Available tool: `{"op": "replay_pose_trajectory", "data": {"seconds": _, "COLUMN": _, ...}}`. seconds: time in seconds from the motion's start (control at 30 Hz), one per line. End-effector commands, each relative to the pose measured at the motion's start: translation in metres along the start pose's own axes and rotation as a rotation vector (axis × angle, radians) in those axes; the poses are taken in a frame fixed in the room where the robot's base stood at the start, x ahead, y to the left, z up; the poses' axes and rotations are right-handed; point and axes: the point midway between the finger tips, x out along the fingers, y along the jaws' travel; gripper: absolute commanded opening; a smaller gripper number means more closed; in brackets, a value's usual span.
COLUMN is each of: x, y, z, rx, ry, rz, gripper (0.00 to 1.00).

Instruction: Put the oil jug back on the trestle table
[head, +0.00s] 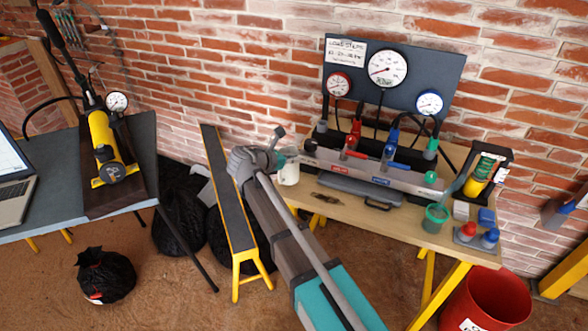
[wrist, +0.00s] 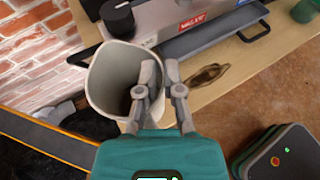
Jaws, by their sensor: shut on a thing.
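The oil jug is a cream-white open vessel; in the wrist view (wrist: 112,75) I look down into it, and it appears empty inside, with a dark shaded bottom. In the head view the jug (head: 289,174) shows at the left end of the wooden trestle table (head: 375,222), partly hidden by my wrist. My gripper (wrist: 162,75) is shut on the jug at its near right side, by the handle. The gripper (head: 277,158) is mostly hidden in the head view. The jug overlaps the table's left end in both views; I cannot tell whether its base touches the top.
A gauge panel (head: 452,75) and a long grey manifold (head: 400,176) stand at the table's back. A green cup (head: 435,218) stands right; a red bucket (head: 490,302) is on the floor.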

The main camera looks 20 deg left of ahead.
Motion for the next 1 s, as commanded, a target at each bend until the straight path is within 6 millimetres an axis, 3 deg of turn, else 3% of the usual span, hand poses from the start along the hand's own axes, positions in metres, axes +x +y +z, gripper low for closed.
{"op": "replay_pose_trajectory", "data": {"seconds": 0.37, "x": 0.005, "y": 0.002, "z": -0.004, "rx": 0.0, "ry": 0.0, "rz": -0.001, "gripper": 0.0}}
{"op": "replay_pose_trajectory", "data": {"seconds": 0.77, "x": 0.021, "y": 0.005, "z": -0.03, "rx": 0.0, "ry": 0.0, "rz": -0.001, "gripper": 0.0}}
{"op": "replay_pose_trajectory", "data": {"seconds": 1.0, "x": 0.023, "y": 0.005, "z": -0.034, "rx": 0.0, "ry": -0.001, "rz": -0.001, "gripper": 0.0}}
